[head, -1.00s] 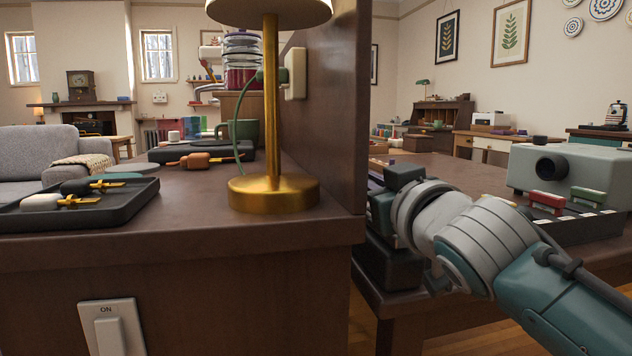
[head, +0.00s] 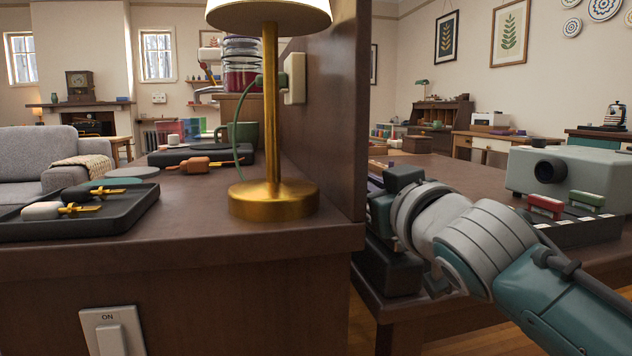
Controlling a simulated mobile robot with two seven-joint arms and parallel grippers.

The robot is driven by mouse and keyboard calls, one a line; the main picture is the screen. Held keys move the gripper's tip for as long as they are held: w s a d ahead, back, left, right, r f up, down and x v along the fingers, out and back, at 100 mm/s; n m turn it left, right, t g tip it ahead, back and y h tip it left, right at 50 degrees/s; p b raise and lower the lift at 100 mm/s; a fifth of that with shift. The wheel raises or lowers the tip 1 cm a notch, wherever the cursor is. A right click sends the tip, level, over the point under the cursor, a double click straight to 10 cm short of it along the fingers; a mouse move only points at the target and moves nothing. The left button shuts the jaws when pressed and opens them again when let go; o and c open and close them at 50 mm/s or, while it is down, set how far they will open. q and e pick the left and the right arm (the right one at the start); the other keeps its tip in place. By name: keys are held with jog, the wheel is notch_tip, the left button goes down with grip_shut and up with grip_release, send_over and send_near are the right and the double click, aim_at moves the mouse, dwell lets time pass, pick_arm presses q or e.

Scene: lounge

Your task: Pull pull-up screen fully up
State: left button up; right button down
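No pull-up screen can be made out in the head view. My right gripper (head: 388,225) is at the end of the arm coming in from the right. It is beside the end of the dark wooden partition, over the near left corner of the brown table. Its dark parts face away and are partly hidden by the wrist, so its fingers and any thing between them cannot be made out. My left gripper is not in view. A pale grey-green projector (head: 565,172) with a black lens stands on the table at the right.
The dark wooden partition (head: 325,120) rises between the near counter (head: 190,235) and the table (head: 450,174). A brass lamp (head: 272,200) stands close on the counter. A black tray (head: 125,215) lies at left. Red and green blocks (head: 546,207) sit before the projector.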

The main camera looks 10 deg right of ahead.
notch_tip(320, 180, up, 26)
jog(key=p, duration=2.4)
jog(key=shift+f, duration=0.2)
jog(key=c, duration=0.9)
grip_release()
jog(key=shift+f, duration=0.15)
jog(key=s+p, duration=0.1)
jog(key=s, duration=0.9)
jog(key=shift+d, duration=0.15)
